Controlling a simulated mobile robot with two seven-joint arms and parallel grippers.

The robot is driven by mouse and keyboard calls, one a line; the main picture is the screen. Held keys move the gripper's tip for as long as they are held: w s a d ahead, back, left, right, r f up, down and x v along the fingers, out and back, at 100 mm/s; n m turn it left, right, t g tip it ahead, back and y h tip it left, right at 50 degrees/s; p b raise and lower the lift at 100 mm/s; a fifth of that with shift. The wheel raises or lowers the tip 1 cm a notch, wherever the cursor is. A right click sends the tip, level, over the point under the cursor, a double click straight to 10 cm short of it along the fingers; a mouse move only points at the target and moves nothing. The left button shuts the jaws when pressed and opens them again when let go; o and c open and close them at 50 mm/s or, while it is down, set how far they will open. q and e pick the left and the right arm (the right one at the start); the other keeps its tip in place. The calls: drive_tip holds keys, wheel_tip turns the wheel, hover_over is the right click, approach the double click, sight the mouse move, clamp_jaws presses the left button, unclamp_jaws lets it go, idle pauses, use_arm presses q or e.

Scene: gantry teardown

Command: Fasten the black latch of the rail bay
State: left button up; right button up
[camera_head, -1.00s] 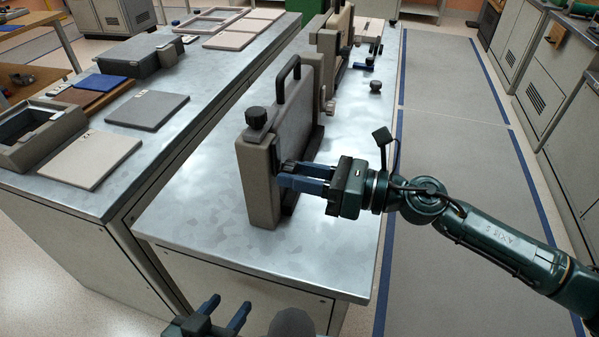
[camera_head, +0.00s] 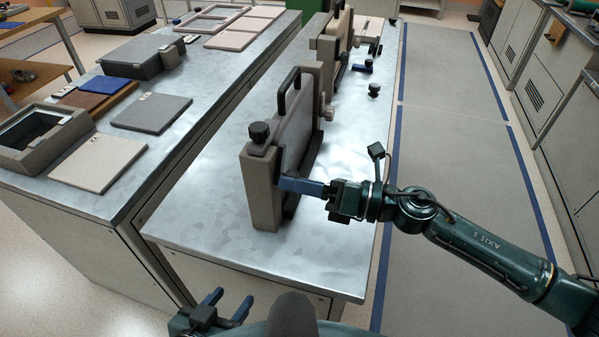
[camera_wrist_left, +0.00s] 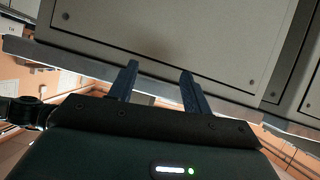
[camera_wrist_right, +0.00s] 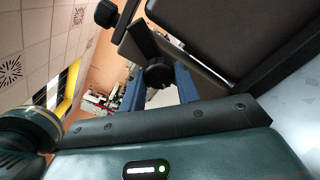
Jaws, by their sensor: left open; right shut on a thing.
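The rail bay (camera_head: 261,190) is an upright beige frame with a dark panel (camera_head: 300,135) and a black handle (camera_head: 289,88), standing on the metal bench. A black knob (camera_head: 258,131) sits on its top near corner; it also shows in the right wrist view (camera_wrist_right: 106,13). My right gripper (camera_head: 284,184) is at the bay's near end, coming from the right. In the right wrist view it is shut on a black part (camera_wrist_right: 158,74), which looks like the black latch; the head view hides it behind the fingers. My left gripper (camera_head: 230,304) is open and empty, low before the bench.
More beige frames (camera_head: 325,55) stand further back on the bench (camera_head: 200,225). Small dark knobbed parts (camera_head: 374,90) lie to their right. The left bench carries a tray (camera_head: 75,120) and several flat plates (camera_head: 97,163). The bench's near end is clear.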

use_arm(q)
drive_tip(key=shift+g+y, duration=0.6)
drive_tip(key=shift+y, duration=0.1)
drive_tip(key=shift+s+a+r+p, duration=0.3)
drive_tip(key=shift+a+r+p, duration=0.45)
drive_tip(key=shift+p, duration=1.5)
drive_tip(key=shift+s+a+r+p, duration=0.25)
drive_tip(key=shift+a+r+p, duration=0.45)
drive_tip(key=shift+p, duration=1.55)
use_arm(e)
drive_tip(key=shift+r+m, duration=0.15)
drive_tip(key=shift+m, duration=2.85)
drive_tip(key=shift+r+m, duration=0.1)
drive_tip(key=shift+m, duration=2.9)
use_arm(q)
drive_tip(key=shift+s+f, duration=0.1)
drive_tip(key=shift+f, duration=0.05)
use_arm(e)
drive_tip(key=shift+s, duration=0.1)
drive_tip(key=o, duration=1)
drive_tip(key=shift+c, duration=0.2)
